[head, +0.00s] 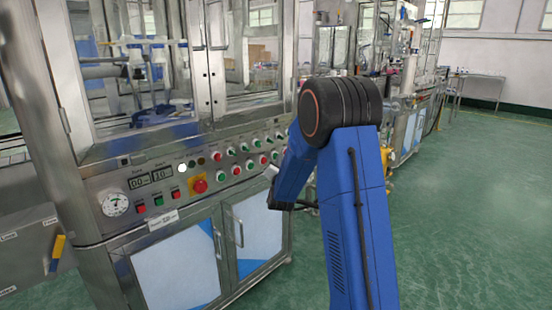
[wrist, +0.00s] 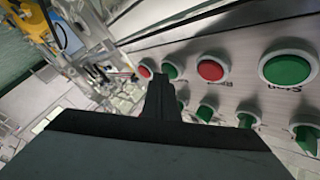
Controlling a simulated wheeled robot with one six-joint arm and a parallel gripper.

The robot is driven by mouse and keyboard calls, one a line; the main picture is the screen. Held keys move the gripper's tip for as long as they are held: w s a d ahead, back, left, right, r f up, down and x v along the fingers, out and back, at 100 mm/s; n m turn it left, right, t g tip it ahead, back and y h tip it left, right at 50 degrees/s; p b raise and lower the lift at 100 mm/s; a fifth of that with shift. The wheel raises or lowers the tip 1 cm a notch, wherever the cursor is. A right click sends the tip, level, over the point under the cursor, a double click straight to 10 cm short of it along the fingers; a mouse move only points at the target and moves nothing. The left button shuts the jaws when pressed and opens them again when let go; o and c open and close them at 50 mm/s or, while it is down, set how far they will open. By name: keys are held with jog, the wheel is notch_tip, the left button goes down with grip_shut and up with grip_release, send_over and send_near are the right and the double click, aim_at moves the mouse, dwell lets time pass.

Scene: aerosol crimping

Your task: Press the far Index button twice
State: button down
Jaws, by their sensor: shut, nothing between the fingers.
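The control panel (head: 150,190) runs along the front of the steel machine in the head view, with rows of red and green buttons. Its labels are too small to tell which button is the far Index button. In the wrist view, a large green button (wrist: 288,68) is at right and a red button (wrist: 213,67) is left of it. Another red button (wrist: 146,70) and a green button (wrist: 169,72) sit farther along. My gripper (wrist: 162,82) is shut and empty, its tip near these farther buttons; contact cannot be told. In the head view my arm partly covers the panel's right end.
Green selector knobs (wrist: 246,120) line the panel beside the buttons. A red emergency stop (head: 199,186) and a pressure gauge (head: 115,205) are toward its left. Glass doors (head: 130,70) stand above the panel and cabinet doors (head: 255,228) below. Green floor (head: 470,210) is clear at right.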

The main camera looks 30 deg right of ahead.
jog(key=shift+w+a, duration=0.1)
jog(key=shift+w, duration=0.1)
jog(key=shift+s, duration=0.1)
dwell(0.4)
jog(key=shift+s+d, duration=0.3)
jog(key=shift+s, duration=0.45)
jog(key=s, duration=0.1)
jog(key=s+d, duration=0.1)
jog(key=s, duration=0.2)
jog(key=shift+s+d, duration=0.3)
jog(key=shift+d, duration=0.05)
dwell(1.0)
